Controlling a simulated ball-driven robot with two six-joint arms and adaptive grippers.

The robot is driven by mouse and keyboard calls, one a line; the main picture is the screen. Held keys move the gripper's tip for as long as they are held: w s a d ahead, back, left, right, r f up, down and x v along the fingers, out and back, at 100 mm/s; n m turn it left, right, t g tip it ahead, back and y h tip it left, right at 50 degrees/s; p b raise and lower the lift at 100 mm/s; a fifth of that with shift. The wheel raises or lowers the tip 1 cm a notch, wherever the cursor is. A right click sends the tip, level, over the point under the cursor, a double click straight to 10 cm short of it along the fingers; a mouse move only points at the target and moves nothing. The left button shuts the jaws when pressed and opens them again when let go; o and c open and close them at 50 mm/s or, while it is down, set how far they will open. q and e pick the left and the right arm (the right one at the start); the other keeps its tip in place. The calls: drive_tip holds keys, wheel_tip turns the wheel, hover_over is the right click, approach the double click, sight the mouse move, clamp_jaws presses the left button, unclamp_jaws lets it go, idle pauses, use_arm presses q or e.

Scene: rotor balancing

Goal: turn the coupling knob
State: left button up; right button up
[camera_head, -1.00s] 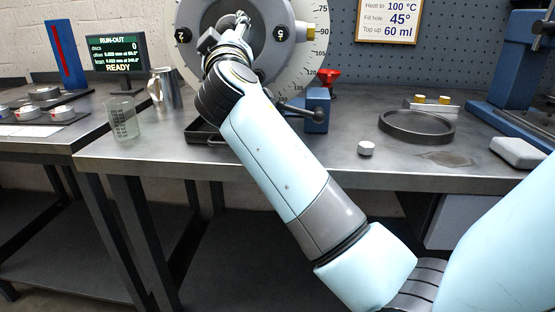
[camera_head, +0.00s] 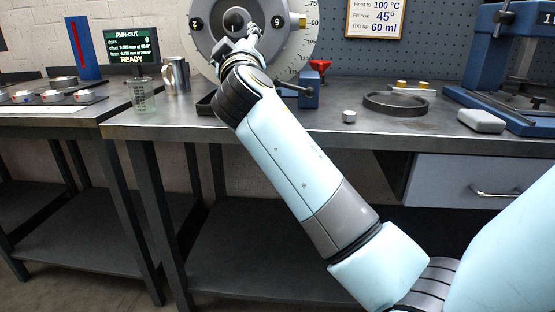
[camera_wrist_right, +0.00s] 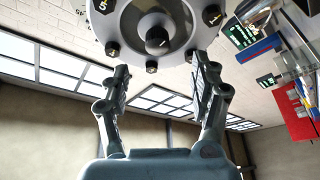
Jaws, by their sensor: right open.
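A dark round knob (camera_wrist_right: 157,40) sits at the hub of the grey rotor disc (camera_wrist_right: 183,22) in the right wrist view. I take it for the coupling knob. The hub knob also shows in the head view (camera_head: 236,20), on the grey disc (camera_head: 204,42) at the top. My right gripper (camera_wrist_right: 160,66) is open and empty, with its two fingers apart below the knob and pointing toward the disc. In the head view my right gripper (camera_head: 250,38) is small and beside the knob, at its lower right. Contact cannot be told. My left gripper is not in view.
A run-out display (camera_head: 131,50) reads READY. A metal jug (camera_head: 176,75) and a glass beaker (camera_head: 143,96) stand left of the rotor. A blue block with a lever (camera_head: 308,92), a dark ring (camera_head: 396,104) and a blue press (camera_head: 490,50) are to the right.

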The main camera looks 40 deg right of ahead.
drive_tip(key=s+f+g+y, duration=0.1)
drive_tip(key=s+f+g, duration=0.2)
drive_tip(key=f, duration=0.7)
drive_tip(key=s+d+f+m+g+y, duration=0.1)
drive_tip(key=s+f+g+y, duration=0.1)
drive_tip(key=s+f, duration=0.4)
drive_tip(key=shift+s+d+f+g+p, duration=0.15)
drive_tip(key=shift+f+g+p, duration=0.3)
drive_tip(key=shift+f, duration=1.5)
drive_tip(key=s+a+f+g+y, duration=0.1)
drive_tip(key=s+f+g, duration=0.1)
drive_tip(key=s+f, duration=0.65)
drive_tip(key=s+a+f+n+g+y+p, duration=0.1)
drive_tip(key=s+f+g+y, duration=0.15)
drive_tip(key=f, duration=1.05)
drive_tip(key=s+f+g+y, duration=0.1)
drive_tip(key=s+f+g, duration=0.1)
drive_tip(key=s+f, duration=0.65)
drive_tip(key=s+a+f+g, duration=0.1)
drive_tip(key=s+f, duration=0.5)
drive_tip(key=s, duration=0.4)
drive_tip(key=s+a+f+m+g+y, duration=0.1)
drive_tip(key=s+f+g, duration=0.1)
drive_tip(key=s+f, duration=0.5)
drive_tip(key=s+a+f+g+y, duration=0.1)
drive_tip(key=s+f, duration=0.6)
drive_tip(key=s, duration=0.7)
drive_tip(key=shift+a+m+g, duration=0.4)
drive_tip(key=shift+a, duration=0.05)
